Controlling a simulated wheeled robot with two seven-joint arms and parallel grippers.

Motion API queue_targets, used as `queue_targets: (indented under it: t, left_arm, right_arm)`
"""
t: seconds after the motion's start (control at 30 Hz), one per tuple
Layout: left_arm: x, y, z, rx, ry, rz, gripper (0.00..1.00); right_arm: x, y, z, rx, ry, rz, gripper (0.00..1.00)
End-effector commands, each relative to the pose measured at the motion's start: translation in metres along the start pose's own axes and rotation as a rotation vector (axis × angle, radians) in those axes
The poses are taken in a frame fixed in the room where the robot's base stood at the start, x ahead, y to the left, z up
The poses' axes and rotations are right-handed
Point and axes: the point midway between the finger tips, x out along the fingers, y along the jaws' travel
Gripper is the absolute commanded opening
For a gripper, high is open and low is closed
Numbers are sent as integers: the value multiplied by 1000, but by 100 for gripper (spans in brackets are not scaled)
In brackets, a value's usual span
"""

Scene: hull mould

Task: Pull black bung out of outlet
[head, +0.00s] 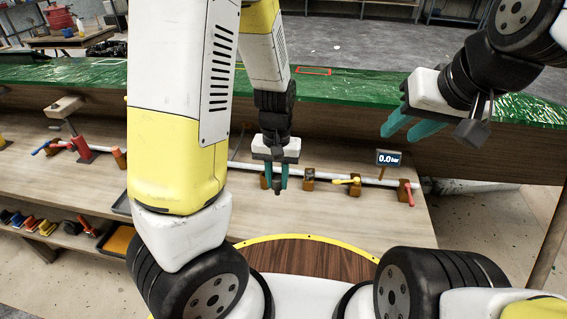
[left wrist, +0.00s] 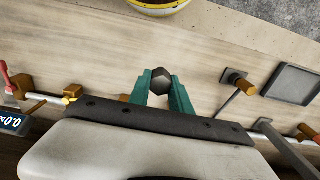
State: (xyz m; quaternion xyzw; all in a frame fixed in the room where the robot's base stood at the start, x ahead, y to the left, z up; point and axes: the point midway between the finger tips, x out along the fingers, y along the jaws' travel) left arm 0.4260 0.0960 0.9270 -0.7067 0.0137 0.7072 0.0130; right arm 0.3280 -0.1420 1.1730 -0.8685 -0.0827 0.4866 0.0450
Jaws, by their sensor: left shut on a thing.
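My left gripper (head: 277,181) is low over the bench, in front of the white pipe (head: 336,177). Its teal fingers are shut on a small dark piece, the black bung (head: 278,188), at the fingertips. In the left wrist view the bung (left wrist: 160,80) shows as a dark faceted end between the fingertips (left wrist: 161,84), with bare bench around it. I cannot tell which fitting is the outlet; a brown block with a grey top (head: 308,176) stands on the pipe just right of the gripper. My right gripper (head: 404,130) is raised at the right, fingers apart and empty.
A yellow-handled valve (head: 347,181), a red-handled valve (head: 408,192) and a pressure display reading 0.0 (head: 388,158) stand right along the pipe. A green hull mould (head: 345,88) lies behind. A grey tray (left wrist: 292,83) is on the bench. Bare bench lies in front of the left gripper.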

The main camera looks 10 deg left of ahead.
Motion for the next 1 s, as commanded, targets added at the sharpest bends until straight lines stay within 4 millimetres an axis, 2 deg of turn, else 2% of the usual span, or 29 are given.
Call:
queue_targets:
  t: [0.2,0.63,1.0]
  left_arm:
    - [-16,0,-1,0,3,1,0]
    - [-20,0,-1,0,2,1,0]
    - [-46,0,0,0,2,1,0]
  right_arm:
    - [0,0,0,0,0,0,36]
    - [0,0,0,0,0,0,36]
    - [0,0,0,0,0,0,36]
